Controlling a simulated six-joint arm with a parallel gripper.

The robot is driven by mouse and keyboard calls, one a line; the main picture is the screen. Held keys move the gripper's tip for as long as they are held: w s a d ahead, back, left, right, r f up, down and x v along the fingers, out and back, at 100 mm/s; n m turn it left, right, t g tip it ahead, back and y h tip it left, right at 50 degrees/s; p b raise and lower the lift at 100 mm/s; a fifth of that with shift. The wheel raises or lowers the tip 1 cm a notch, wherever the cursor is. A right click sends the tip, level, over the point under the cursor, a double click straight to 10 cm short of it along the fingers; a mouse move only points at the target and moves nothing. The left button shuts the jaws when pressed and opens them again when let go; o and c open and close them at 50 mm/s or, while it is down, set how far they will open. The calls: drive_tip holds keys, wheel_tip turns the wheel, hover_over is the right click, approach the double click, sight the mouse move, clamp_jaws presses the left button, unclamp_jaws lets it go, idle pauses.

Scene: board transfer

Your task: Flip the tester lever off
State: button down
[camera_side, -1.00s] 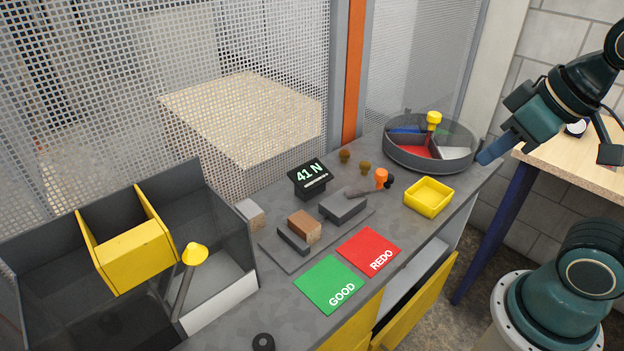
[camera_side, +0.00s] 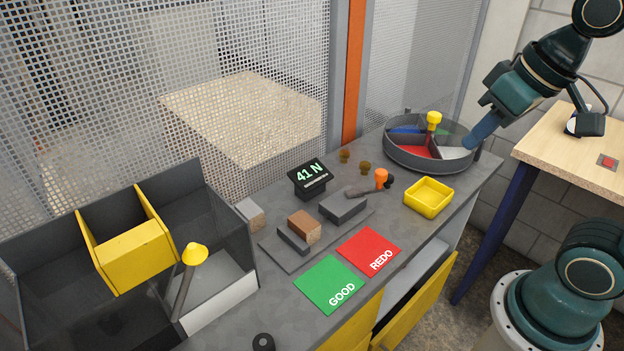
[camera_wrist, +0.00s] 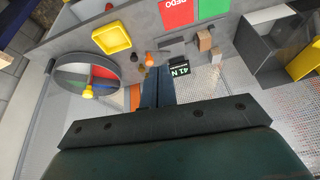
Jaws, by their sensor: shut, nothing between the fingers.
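The tester stands on a grey base plate (camera_side: 290,262) with two grey blocks and a black display (camera_side: 311,178) reading 41 N. A brown block (camera_side: 304,227) sits at the left grey block. The lever (camera_side: 362,189) is a dark bar ending in an orange knob (camera_side: 381,178), running right from the tester, low over the bench; the knob also shows in the wrist view (camera_wrist: 149,57). My gripper (camera_side: 470,143) is shut and empty, near the right rim of the round tray, well right of the lever. Its fingers (camera_wrist: 158,72) overlap the tester area in the wrist view.
The round divided tray (camera_side: 392,160) holds a yellow-topped peg (camera_side: 433,120). A yellow bin (camera_side: 428,197), red REDO card (camera_side: 370,251) and green GOOD card (camera_side: 329,284) lie in front. Two brown knobs (camera_side: 365,168) stand behind the lever. A mesh fence lines the back.

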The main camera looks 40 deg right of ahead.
drive_tip(key=w+d+m+g+y, duration=0.1)
drive_tip(key=w+d+m+g, duration=0.1)
drive_tip(key=w, duration=0.6)
drive_tip(key=w+d+m+g, duration=0.2)
drive_tip(key=w, duration=0.7)
drive_tip(key=w+d+f+m+g, duration=0.3)
drive_tip(key=w+d+f, duration=0.6)
drive_tip(key=shift+w+f+m+y, duration=0.3)
drive_tip(key=shift+w+f, duration=0.05)
drive_tip(key=shift+f, duration=0.05)
drive_tip(key=shift+f, duration=0.1)
drive_tip(key=s+a+f, duration=0.4)
drive_tip(key=f, duration=0.5)
drive_tip(key=shift+s+a+f, duration=0.15)
drive_tip(key=shift+s+f, duration=0.05)
drive_tip(key=shift+s, duration=0.2)
